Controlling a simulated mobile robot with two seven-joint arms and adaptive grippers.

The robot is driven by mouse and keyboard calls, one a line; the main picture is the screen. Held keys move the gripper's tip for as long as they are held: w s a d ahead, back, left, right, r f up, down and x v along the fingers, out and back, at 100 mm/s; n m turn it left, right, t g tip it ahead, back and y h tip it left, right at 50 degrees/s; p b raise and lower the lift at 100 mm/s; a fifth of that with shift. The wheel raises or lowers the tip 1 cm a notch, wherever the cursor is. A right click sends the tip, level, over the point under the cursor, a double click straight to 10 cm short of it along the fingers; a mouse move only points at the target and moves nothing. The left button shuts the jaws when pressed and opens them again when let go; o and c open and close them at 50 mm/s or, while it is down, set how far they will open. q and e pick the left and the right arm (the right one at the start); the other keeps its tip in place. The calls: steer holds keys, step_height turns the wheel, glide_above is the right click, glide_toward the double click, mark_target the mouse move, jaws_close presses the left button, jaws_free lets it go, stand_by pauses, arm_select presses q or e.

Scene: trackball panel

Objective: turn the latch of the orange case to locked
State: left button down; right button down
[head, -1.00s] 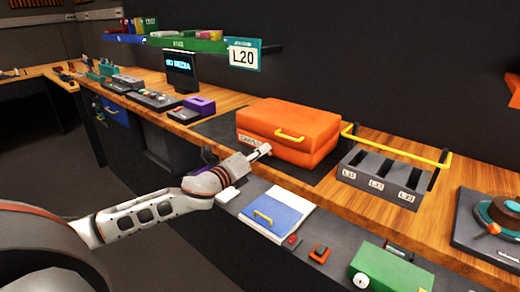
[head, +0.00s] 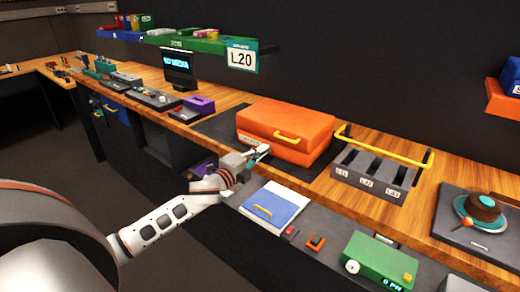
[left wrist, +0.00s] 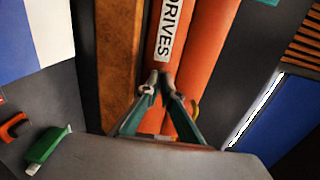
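The orange case (head: 290,120) lies flat on a dark mat on the wooden bench, with a yellow handle (head: 287,137) on its front. In the left wrist view its orange front (left wrist: 205,50) carries a white label reading "DRIVES" (left wrist: 169,30). My left gripper (head: 262,151) is at the left part of the case front. In the left wrist view its fingertips (left wrist: 157,82) come close together just below the label, with only a narrow gap. I cannot tell if they touch or hold anything. The latch is not distinguishable, perhaps hidden by the fingers. My right gripper is out of view.
A grey slotted rack (head: 372,172) with a yellow bar stands right of the case. Below the bench edge are a blue-and-white panel (head: 272,207), small red and orange switches and a green box (head: 380,260). A purple box (head: 200,104) and a screen stand left.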

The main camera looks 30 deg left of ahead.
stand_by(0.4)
arm_select(q)
steer(key=c, duration=2.2)
jaws_free()
steer(key=shift+c, duration=0.2)
steer(key=shift+s+f, duration=0.2)
steer(key=shift+s, duration=0.1)
steer(key=s, duration=0.7)
steer(key=shift+s+a+r, duration=0.15)
steer(key=shift+s+r, duration=0.05)
steer(key=shift+r, duration=0.1)
